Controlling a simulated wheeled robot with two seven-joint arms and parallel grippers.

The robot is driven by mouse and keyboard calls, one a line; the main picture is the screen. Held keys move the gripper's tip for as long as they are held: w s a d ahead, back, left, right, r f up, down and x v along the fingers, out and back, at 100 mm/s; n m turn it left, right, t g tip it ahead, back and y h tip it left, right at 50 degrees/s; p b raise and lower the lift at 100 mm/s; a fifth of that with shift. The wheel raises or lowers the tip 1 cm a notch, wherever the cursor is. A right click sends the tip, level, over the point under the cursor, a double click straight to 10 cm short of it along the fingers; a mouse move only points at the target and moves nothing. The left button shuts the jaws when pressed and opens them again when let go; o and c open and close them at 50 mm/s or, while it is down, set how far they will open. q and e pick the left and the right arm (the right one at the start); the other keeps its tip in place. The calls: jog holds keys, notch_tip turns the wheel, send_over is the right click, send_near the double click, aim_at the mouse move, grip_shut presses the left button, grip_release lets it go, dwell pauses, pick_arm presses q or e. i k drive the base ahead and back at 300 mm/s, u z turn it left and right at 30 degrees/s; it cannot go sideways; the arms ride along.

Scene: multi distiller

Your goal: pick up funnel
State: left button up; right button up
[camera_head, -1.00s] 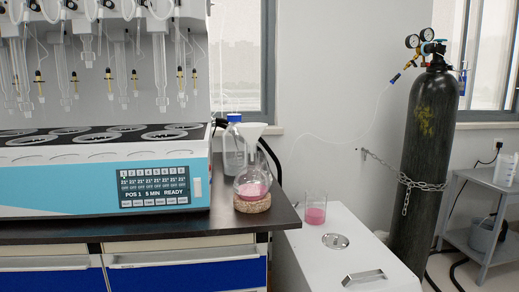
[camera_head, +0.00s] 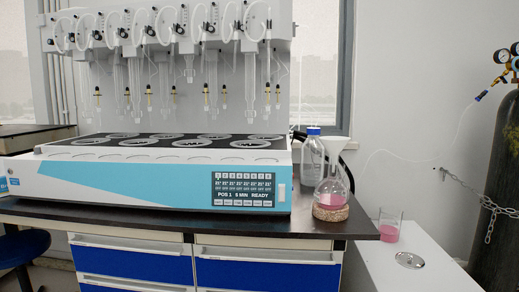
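A white funnel (camera_head: 335,147) sits in the mouth of a round glass flask (camera_head: 331,187) in the head view. The flask holds pink liquid and rests on a cork ring (camera_head: 330,213) near the right end of the dark bench. Neither of my grippers shows in the head view.
A multi-position distiller (camera_head: 165,180) with hanging glassware fills the bench left of the flask. A blue-capped bottle (camera_head: 312,158) stands just behind the flask. A beaker of pink liquid (camera_head: 390,229) is on a lower white cabinet (camera_head: 425,262) at right. A gas cylinder (camera_head: 497,190) stands far right.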

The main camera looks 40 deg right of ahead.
aim_at(334, 145)
jog(key=u, duration=0.1)
jog(key=i, duration=1.2)
jog(key=z, duration=1.8)
